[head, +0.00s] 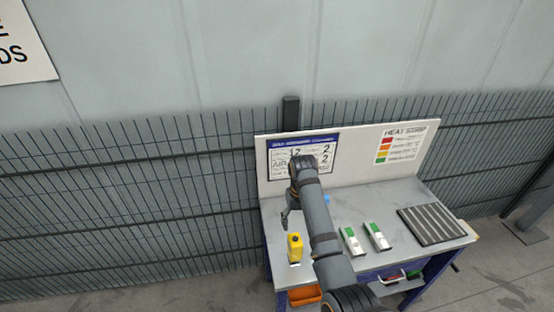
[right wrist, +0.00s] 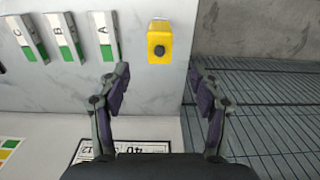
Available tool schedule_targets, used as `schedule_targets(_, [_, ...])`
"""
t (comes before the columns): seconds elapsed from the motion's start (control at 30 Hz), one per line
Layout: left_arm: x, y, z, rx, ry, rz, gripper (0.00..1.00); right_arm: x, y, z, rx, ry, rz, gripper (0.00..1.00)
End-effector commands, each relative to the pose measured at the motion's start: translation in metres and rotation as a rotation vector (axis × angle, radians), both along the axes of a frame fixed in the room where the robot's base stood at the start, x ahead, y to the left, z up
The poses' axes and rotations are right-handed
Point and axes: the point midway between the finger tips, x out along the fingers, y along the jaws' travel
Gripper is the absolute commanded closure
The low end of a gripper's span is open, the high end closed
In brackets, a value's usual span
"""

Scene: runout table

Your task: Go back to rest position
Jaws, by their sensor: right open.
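My right gripper (head: 287,215) hangs over the left part of the runout table (head: 385,199), at the end of my dark arm. In the right wrist view the right gripper (right wrist: 160,72) is open, with nothing between its fingers. A yellow box with a black round top (head: 295,247) stands at the table's left edge. It also shows in the right wrist view as the yellow box (right wrist: 159,42), beyond the fingertips and apart from them. My left gripper is not in view.
White-and-green blocks (head: 377,236) marked A, B and C stand in a row (right wrist: 104,36); my arm hides part of the table. A ribbed dark mat (head: 432,224) lies at the right. A white board (head: 356,160) rises behind, before a mesh fence (head: 130,205). An orange bin (head: 304,295) sits below.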

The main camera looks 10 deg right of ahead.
Motion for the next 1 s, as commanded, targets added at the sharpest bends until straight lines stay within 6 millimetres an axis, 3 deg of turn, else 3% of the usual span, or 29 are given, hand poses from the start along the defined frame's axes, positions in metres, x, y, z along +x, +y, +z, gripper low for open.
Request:
schedule_targets(0.17, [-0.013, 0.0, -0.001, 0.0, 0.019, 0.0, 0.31, -0.018, -0.015, -0.021, -0.002, -0.018, -0.021, 0.35])
schedule_targets(0.3, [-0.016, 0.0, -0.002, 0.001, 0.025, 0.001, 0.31, -0.075, -0.053, -0.061, -0.025, -0.085, -0.06, 0.35])
schedule_targets(0.43, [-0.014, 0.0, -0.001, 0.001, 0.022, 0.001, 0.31, -0.129, -0.078, -0.073, -0.052, -0.158, -0.063, 0.35])
schedule_targets(0.7, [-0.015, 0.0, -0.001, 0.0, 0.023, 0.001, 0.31, -0.2, -0.095, -0.062, -0.082, -0.247, -0.022, 0.35])
schedule_targets(1.0, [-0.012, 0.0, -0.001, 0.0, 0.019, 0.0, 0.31, -0.255, -0.094, -0.032, -0.087, -0.317, 0.043, 0.35])
